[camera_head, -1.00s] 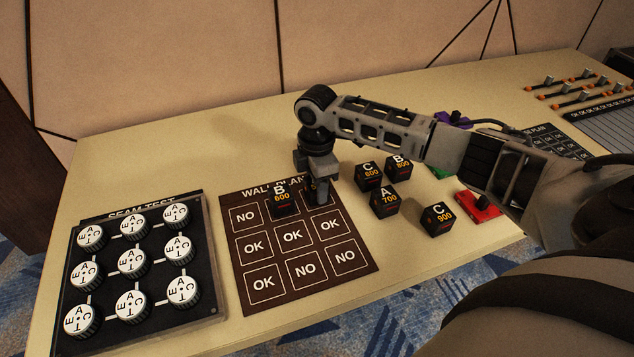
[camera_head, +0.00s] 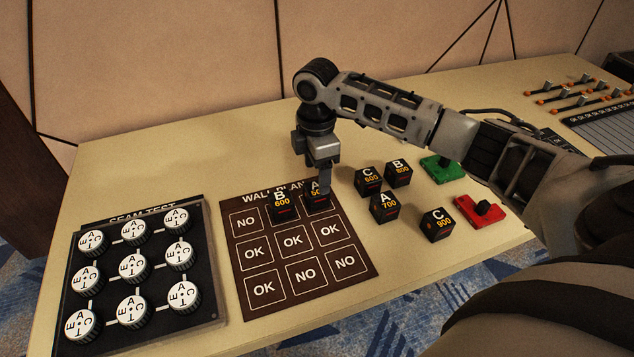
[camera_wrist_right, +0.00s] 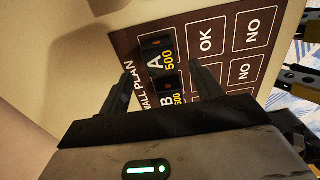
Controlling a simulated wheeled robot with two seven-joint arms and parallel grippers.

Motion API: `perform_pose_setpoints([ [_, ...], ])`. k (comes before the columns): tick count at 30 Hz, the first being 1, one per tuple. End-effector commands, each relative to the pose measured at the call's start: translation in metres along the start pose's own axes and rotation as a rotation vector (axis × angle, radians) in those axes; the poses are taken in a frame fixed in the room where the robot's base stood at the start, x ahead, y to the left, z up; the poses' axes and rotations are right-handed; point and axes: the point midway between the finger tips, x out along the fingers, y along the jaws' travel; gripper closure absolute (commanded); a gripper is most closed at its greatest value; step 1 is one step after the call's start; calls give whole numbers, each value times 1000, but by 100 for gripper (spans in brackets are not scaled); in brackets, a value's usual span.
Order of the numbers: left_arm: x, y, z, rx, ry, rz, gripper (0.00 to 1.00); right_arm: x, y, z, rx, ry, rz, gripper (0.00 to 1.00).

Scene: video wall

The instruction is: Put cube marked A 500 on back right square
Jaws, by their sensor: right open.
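The black cube marked A 500 (camera_head: 316,203) sits upright on the back right square of the brown wall plan board (camera_head: 250,298), and its label also shows in the right wrist view (camera_wrist_right: 158,52). My right gripper (camera_head: 324,178) is open and just above this cube, hiding part of its top in the head view. In the wrist view its two fingers (camera_wrist_right: 163,75) stand apart, with the cube beyond and between them. The black cube marked B 600 (camera_head: 282,204) sits beside it, on the back middle square. My left gripper is out of view.
Several other black cubes, such as A 700 (camera_head: 384,208) and C 900 (camera_head: 437,225), stand right of the board. Green (camera_head: 443,168) and red (camera_head: 481,212) blocks lie farther right. A panel of white knobs (camera_head: 213,318) is on the left. The table behind the board is clear.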

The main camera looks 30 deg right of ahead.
Motion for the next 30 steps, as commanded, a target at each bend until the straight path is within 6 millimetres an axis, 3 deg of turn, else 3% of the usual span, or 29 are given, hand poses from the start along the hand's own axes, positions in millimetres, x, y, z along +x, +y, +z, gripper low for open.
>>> perform_pose_setpoints([
  [3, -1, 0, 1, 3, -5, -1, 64, -27, 1, 0, 0, 1, 3, 35],
  [10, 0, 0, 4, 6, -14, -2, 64, -56, 0, 0, 1, 1, 0, 35],
  [30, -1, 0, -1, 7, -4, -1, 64, -61, 0, 0, 0, 0, -1, 35],
])
